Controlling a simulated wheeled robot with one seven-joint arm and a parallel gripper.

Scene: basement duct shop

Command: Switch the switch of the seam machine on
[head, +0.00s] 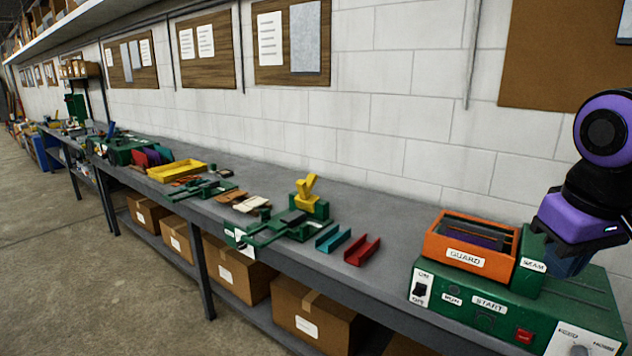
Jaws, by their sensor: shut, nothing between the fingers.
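The seam machine (540,312) is a green box on the bench at the lower right, with an orange guard (468,246) on top. Its switch (419,291) is a small black lever on a white plate at the front left corner, marked ON above and OFF below. Which way it is set is too small to tell. My gripper (568,262) is at the right, above and behind the machine's right part, well apart from the switch. It is shut and empty; its tips are partly hidden by the machine.
The machine's front also has RUN and START marks, a red button (523,336) and a dial (577,352). Red (362,251) and teal (333,239) channels lie left of it, near a green tool with a yellow handle (307,194). Bare bench lies between channels and machine. A block wall stands behind.

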